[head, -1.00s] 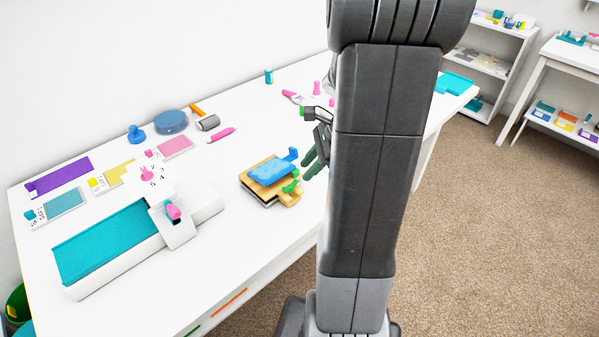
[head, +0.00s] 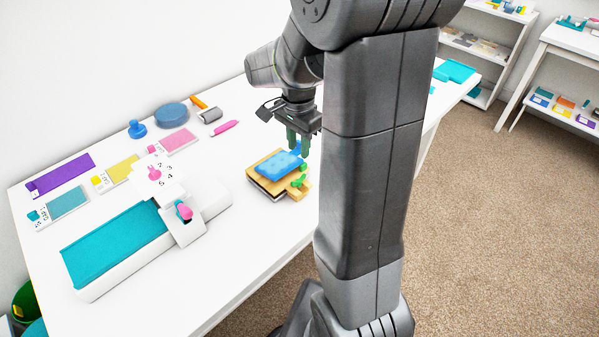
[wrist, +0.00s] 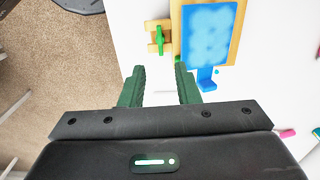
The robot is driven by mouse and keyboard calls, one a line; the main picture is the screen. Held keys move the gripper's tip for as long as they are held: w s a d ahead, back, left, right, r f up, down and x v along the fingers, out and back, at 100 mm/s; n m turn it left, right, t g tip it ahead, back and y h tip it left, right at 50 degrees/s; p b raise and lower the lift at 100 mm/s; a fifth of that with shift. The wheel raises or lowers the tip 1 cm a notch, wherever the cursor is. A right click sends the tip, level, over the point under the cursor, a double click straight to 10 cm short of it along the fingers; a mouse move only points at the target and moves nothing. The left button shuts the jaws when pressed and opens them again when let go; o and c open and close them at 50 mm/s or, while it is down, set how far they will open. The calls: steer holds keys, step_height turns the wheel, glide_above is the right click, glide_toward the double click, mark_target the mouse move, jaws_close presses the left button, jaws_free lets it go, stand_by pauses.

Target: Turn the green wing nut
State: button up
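The green wing nut (wrist: 160,40) sits on a small yellow wooden clamp piece (wrist: 150,27) at the side of a wooden press with a blue top plate (wrist: 208,35). In the head view the wing nut (head: 303,168) is at the right of the blue plate (head: 279,164). My gripper (wrist: 160,75) is open and empty, its green fingers apart. In the wrist view the wing nut lies just beyond the fingertips, in line with the gap between them. In the head view my gripper (head: 298,151) points down above the press's far right corner.
The white table (head: 235,235) has free room around the press. A teal-bedded white machine with a pink knob (head: 184,210) stands at the left. Stamps, colored cards and a pink pen (head: 225,127) lie behind. My arm column hides the table's right part.

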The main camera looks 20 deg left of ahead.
mark_target(299, 177)
step_height(299, 177, down, 10)
steer(key=shift+f, duration=0.15)
stand_by(0.3)
jaws_close()
